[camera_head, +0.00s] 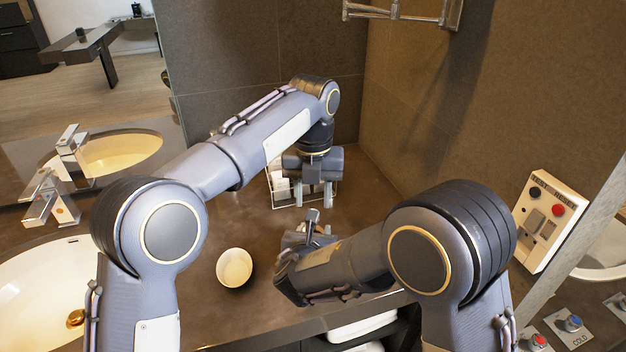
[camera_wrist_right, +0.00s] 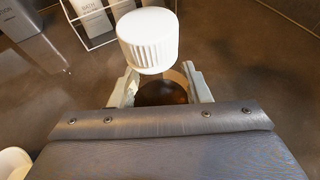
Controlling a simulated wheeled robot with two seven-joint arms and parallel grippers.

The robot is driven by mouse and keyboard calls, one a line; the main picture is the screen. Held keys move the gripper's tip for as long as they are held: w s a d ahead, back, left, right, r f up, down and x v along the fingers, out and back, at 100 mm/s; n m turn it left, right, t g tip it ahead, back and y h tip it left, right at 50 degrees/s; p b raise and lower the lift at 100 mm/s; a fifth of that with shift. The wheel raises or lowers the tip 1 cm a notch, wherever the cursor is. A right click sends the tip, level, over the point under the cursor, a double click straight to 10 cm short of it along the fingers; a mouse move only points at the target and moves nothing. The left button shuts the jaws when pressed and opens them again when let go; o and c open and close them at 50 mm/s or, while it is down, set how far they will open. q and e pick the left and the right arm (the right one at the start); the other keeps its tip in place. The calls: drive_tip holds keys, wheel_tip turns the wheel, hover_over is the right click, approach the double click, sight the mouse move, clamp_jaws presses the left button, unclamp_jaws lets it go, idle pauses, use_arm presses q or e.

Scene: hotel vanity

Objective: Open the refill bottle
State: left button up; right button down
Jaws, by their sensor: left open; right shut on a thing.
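In the right wrist view, the refill bottle (camera_wrist_right: 160,93) is dark amber and stands between the fingers of my right gripper (camera_wrist_right: 158,90), which is shut on it. A white ribbed cap (camera_wrist_right: 148,42) shows above the bottle; I cannot tell whether it is still seated on the neck. In the head view, my right gripper (camera_head: 308,232) is low over the counter, and the bottle is mostly hidden there. My left gripper (camera_head: 314,192) points down with its fingers apart, behind my right gripper and in front of the wire caddy. It looks empty.
The wire caddy (camera_head: 276,205) holds pale bottles at the back, close behind my left gripper. A cream bowl (camera_head: 234,268) stands on the counter, left of my right gripper. A sink (camera_head: 35,290) and faucet (camera_head: 45,198) are at left. A wall panel (camera_head: 549,218) is at right.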

use_arm(q)
drive_tip(key=shift+f, duration=1.6)
